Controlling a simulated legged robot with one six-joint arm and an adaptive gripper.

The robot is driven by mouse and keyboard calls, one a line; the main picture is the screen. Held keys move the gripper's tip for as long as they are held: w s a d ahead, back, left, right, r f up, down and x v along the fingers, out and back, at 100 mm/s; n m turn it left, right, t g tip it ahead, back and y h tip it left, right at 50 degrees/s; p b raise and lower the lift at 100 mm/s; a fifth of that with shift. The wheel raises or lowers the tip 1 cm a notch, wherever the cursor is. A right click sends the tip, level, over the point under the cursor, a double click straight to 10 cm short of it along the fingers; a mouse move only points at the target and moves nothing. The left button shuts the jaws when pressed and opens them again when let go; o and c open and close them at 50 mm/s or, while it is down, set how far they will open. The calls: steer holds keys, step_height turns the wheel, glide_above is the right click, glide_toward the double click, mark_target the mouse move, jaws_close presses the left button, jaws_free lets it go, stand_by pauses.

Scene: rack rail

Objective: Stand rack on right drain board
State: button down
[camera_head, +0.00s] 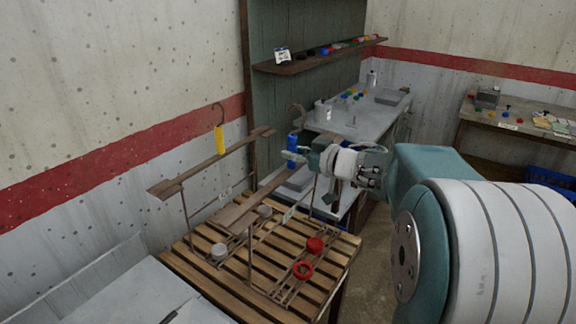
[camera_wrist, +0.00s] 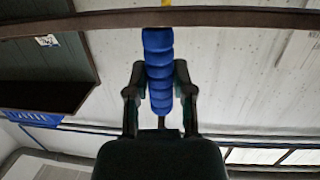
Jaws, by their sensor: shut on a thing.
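My gripper (camera_head: 296,155) is shut on the blue ridged handle (camera_head: 293,140) of a rack. In the wrist view the handle (camera_wrist: 158,70) stands between my two fingers, with the rack's rail (camera_wrist: 90,23) crossing beyond it. The held rack has a long brown wooden rail (camera_head: 235,213), a hook above and thin legs; its lower frame appears over the slatted wooden board (camera_head: 190,268). I cannot tell whether its feet touch the slats. Which board is the right drain board is unclear.
Red caps (camera_head: 315,244) and grey caps (camera_head: 219,251) sit low among the rack frames. A pale metal counter (camera_head: 120,288) lies at front left. A wall shelf (camera_head: 330,55), a grey bench (camera_head: 370,115) and a wooden side table (camera_head: 520,122) stand behind.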

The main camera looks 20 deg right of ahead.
mark_target(297, 167)
steer(key=shift+w+d+f, duration=0.1)
steer(key=shift+w+f, duration=0.4)
steer(key=shift+w+d+f, duration=0.15)
steer(key=shift+f, duration=1.6)
steer(key=shift+c, duration=2.4)
jaws_free()
steer(key=shift+f, duration=0.15)
